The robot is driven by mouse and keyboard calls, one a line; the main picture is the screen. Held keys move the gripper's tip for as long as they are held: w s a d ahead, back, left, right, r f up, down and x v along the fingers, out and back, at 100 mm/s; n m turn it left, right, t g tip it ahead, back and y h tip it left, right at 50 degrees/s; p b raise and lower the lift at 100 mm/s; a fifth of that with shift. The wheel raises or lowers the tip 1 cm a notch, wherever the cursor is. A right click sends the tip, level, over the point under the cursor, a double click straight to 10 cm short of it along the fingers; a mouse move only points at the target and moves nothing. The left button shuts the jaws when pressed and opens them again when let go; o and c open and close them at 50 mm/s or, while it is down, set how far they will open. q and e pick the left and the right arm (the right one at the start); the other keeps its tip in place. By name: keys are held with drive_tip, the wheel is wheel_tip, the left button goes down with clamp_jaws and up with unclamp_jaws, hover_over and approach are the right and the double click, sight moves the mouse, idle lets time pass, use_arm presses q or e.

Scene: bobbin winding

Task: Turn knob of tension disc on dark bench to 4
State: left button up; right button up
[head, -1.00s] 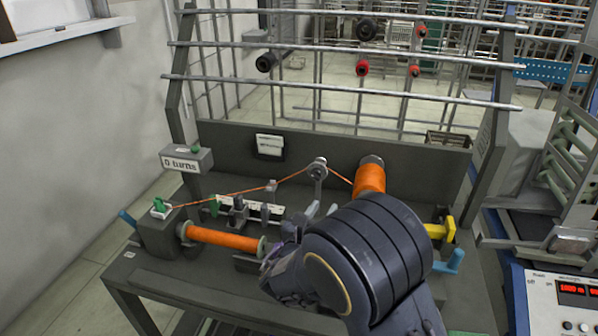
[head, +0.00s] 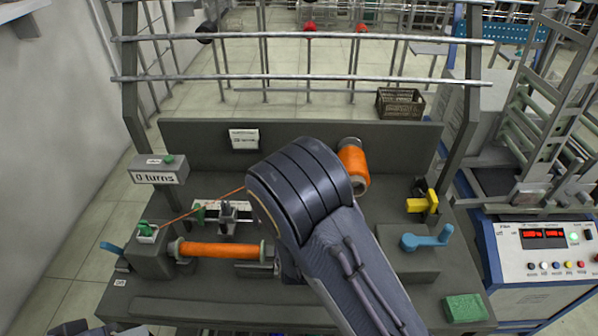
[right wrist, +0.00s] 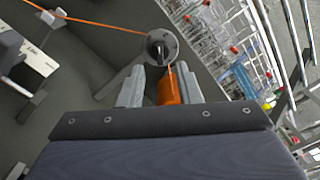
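The tension disc (right wrist: 160,47) is a round grey disc with a dark centre on a post, seen in the right wrist view. An orange thread runs to it. In the head view my right arm hides it. My right gripper (right wrist: 160,88) is open, its two grey fingers apart just short of the disc, with nothing clearly between them. The orange supply spool (right wrist: 171,88) shows behind the gap, and also in the head view (head: 353,165). The knob's numbers and setting cannot be read. The dark bench (head: 250,310) carries all this. My left gripper is not clearly seen.
An orange wound bobbin (head: 220,250) lies at front left by a "0 turns" counter (head: 160,177). A white scale plate (head: 205,207) stands behind it. A yellow handle (head: 422,202), blue crank (head: 427,238) and green pad (head: 466,308) are at right.

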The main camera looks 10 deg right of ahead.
drive_tip(key=x, duration=0.5)
drive_tip(key=shift+w+p, duration=0.25)
drive_tip(key=shift+p, duration=0.15)
clamp_jaws()
